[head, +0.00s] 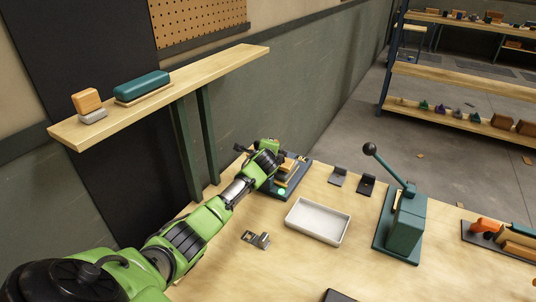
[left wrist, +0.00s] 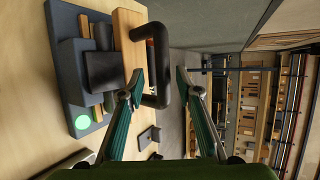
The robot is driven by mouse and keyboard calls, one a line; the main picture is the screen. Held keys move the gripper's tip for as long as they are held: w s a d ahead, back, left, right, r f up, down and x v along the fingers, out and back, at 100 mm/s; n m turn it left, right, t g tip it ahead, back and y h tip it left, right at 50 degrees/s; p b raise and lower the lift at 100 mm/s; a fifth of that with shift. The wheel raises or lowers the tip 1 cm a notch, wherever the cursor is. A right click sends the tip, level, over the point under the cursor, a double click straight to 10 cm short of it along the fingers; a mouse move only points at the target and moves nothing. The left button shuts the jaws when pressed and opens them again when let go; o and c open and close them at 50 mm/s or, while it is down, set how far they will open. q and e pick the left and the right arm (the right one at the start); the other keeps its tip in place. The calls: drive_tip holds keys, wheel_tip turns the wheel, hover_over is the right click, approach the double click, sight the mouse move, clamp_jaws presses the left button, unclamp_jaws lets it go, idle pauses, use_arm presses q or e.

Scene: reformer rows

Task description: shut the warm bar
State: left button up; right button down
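A dark blue-grey device, seemingly the warm bar (head: 298,185), stands at the back of the bench near the wall. In the left wrist view its base (left wrist: 66,45) carries grey blocks, wooden strips, a round green light (left wrist: 83,122) and a wooden piece (left wrist: 127,38) with a black looped handle (left wrist: 161,62). How far the bar is open is unclear. My left gripper (head: 268,148) is at the device and hides part of it. In the left wrist view its teal fingers (left wrist: 160,80) are apart, with the handle's grip seen between them. Contact is unclear. My right gripper is out of view.
A white tray (head: 318,238) lies in front of the device. A green lever press (head: 405,228) stands to the right. Small metal brackets (head: 338,178) and another metal part (head: 258,240) lie on the bench. A wooden wall shelf (head: 215,65) is above left.

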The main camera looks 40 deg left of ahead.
use_arm(q)
drive_tip(key=v, duration=0.8)
drive_tip(key=shift+s+f, duration=0.1)
drive_tip(key=shift+f, duration=0.05)
